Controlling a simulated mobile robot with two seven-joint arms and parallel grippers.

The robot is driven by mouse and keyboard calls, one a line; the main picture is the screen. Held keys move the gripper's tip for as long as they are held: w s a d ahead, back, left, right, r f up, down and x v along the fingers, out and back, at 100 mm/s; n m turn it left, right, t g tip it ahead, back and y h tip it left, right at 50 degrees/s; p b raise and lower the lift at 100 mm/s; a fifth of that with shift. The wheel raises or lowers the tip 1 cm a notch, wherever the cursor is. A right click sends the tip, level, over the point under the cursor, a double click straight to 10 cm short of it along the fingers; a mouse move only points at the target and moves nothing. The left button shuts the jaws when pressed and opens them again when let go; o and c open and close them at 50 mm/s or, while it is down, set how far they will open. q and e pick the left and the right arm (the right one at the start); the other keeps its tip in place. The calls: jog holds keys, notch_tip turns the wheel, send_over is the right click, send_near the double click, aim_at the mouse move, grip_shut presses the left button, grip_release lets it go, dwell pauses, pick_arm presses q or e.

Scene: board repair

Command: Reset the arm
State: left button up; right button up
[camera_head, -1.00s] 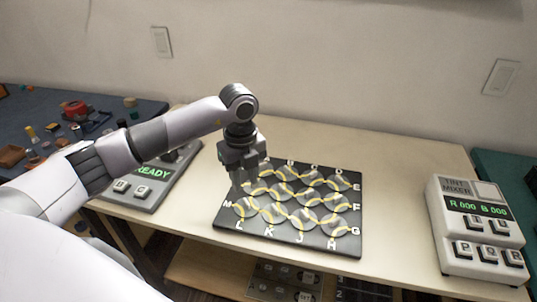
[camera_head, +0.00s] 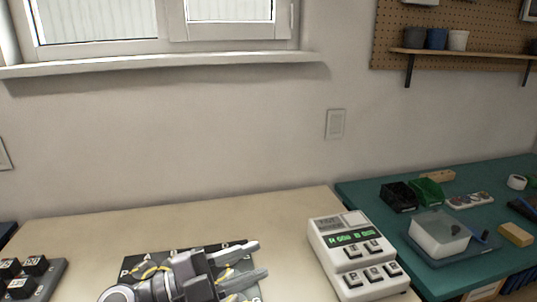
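My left gripper (camera_head: 254,262) is at the bottom of the head view, over the black lettered board (camera_head: 134,264). Its two grey fingers point right with a gap between them and nothing held. The board lies on the cream table; curved yellow lines and white letters show along its far side. My arm and gripper and the lower picture edge hide much of it. My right gripper is not in view.
The white tint mixer (camera_head: 357,257) with a green display stands right of the board. A dark-keyed device (camera_head: 33,279) is at the far left. A teal table (camera_head: 361,192) on the right carries bins and a pale tub (camera_head: 437,237). The cream table (camera_head: 230,212) is clear behind the board.

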pick_arm(q)
jog(key=w+a+r+n+t+y, duration=0.25)
jog(key=a+n+t+y, duration=0.6)
jog(key=n+t, duration=0.45)
jog(key=s+a+f+n+g+y, duration=0.2)
jog(key=a+f+n+g+y, duration=0.1)
jog(key=a+f+n+y, duration=0.5)
jog(key=s+a+f+n+g+y, duration=0.2)
jog(key=s+a+f+g+y, duration=0.15)
jog(key=s+f+g, duration=0.5)
jog(key=s+f+g+h, duration=0.2)
jog(key=s+f+g, duration=0.5)
jog(key=s, duration=0.7)
jog(key=w+d+f+t+h+p, duration=0.2)
jog(key=w+d+f+t, duration=0.1)
jog(key=w+f+t, duration=0.4)
jog(key=shift+d+f+m+t, duration=0.15)
jog(key=shift+f+m+t, duration=0.15)
jog(key=shift+f+t, duration=0.3)
jog(key=shift+r, duration=0.15)
